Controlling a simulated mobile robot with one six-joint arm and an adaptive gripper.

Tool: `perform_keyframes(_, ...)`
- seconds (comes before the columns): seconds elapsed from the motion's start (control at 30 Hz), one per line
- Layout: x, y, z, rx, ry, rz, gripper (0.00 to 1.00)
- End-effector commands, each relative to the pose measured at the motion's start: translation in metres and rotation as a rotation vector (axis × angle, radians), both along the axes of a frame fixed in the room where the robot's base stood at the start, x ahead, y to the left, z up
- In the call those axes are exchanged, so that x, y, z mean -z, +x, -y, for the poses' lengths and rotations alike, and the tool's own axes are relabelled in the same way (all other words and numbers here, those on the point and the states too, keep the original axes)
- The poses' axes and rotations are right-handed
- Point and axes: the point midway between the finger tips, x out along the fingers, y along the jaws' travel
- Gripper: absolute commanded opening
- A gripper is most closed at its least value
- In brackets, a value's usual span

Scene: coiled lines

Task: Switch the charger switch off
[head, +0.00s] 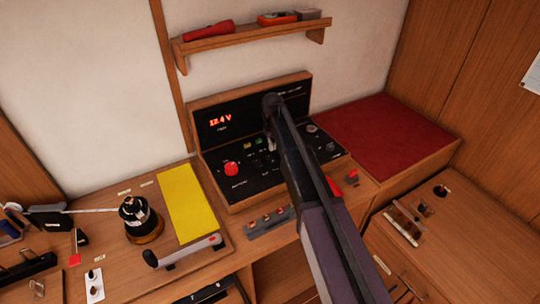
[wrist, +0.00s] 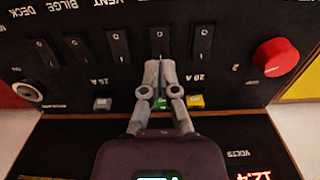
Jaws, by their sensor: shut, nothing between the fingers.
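The black switch panel (head: 241,180) is in the middle of the head view. In the wrist view it appears upside down, with a row of black rocker switches. DECK, BILGE and VENT can be read there; no charger label is readable, so I cannot tell which rocker is the charger switch. My gripper (wrist: 160,66) is shut and empty, its tips at the lower edge of one rocker (wrist: 157,40); I cannot tell whether they touch. Another rocker (wrist: 202,42) stands to its right.
A red knob (wrist: 276,57) is right of the rockers, and a round keyed fitting (wrist: 28,92) is left. Yellow (wrist: 195,102) and grey (wrist: 102,104) buttons flank my fingers; a green one (wrist: 161,104) is partly hidden. A shelf (head: 250,42) hangs above the panel.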

Motion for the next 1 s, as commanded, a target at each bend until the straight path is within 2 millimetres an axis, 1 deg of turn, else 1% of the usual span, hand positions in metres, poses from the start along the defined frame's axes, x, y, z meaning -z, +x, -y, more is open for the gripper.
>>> perform_keyframes(0.03, -0.006, 0.0, 0.0, 0.0, 0.0, 0.0, 0.0)
perform_keyframes(0.2, -0.012, 0.0, 0.0, 0.0, 0.0, 0.0, 0.0)
perform_keyframes(0.57, -0.012, 0.0, 0.0, 0.0, 0.0, 0.0, 0.0)
perform_keyframes(0.67, -0.012, -0.002, 0.003, 0.005, 0.0, 0.0, 0.0)
perform_keyframes(0.77, -0.012, -0.01, 0.013, 0.022, 0.0, 0.0, 0.0)
perform_keyframes(0.87, -0.012, -0.026, 0.032, 0.059, 0.0, 0.0, 0.0)
perform_keyframes(0.97, -0.012, -0.051, 0.061, 0.115, 0.0, 0.0, 0.0)
perform_keyframes(1.0, -0.012, -0.063, 0.073, 0.142, 0.0, 0.0, 0.0)
